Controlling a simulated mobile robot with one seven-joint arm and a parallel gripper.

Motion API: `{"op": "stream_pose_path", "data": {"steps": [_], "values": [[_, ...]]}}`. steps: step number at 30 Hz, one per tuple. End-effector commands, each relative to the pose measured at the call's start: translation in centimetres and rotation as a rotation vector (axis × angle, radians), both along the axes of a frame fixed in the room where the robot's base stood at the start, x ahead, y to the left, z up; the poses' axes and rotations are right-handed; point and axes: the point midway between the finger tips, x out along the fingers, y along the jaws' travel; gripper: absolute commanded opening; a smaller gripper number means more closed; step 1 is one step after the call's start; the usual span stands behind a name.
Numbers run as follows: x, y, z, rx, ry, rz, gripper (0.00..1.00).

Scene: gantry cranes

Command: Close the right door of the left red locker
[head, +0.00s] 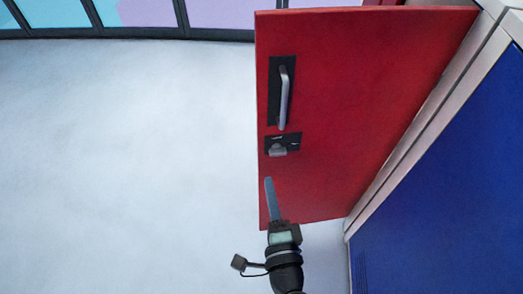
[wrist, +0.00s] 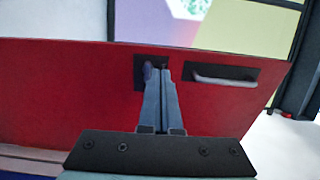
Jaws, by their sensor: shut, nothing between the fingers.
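A red locker door (head: 365,115) stands swung open in the head view, hinged at its right side against a light frame. It has a grey bar handle (head: 284,97) on a black plate and a small latch (head: 278,148) below it, near its free left edge. My gripper (head: 269,182) is shut and empty, in front of the lower left part of the door below the latch. In the wrist view my gripper (wrist: 164,75) points at the red door (wrist: 70,95), its tips beside the latch, with the handle (wrist: 225,80) to the right. I cannot tell whether it touches the door.
A blue locker door (head: 450,190) with vents stands at the right, next to the light frame (head: 430,110). Pale floor (head: 120,150) is clear on the left. Blue and purple panels (head: 150,12) with dark frames line the far side.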

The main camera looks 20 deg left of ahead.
Motion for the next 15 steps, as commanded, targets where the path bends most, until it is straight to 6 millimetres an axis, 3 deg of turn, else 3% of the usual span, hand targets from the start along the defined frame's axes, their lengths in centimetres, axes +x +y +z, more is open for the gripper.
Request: {"op": "stream_pose_path", "data": {"steps": [6,15], "values": [[4.1,2.5,0.2,-0.001,-0.004,0.003,0.0],[7.8,4.8,0.1,-0.002,-0.002,0.002,0.0]]}}
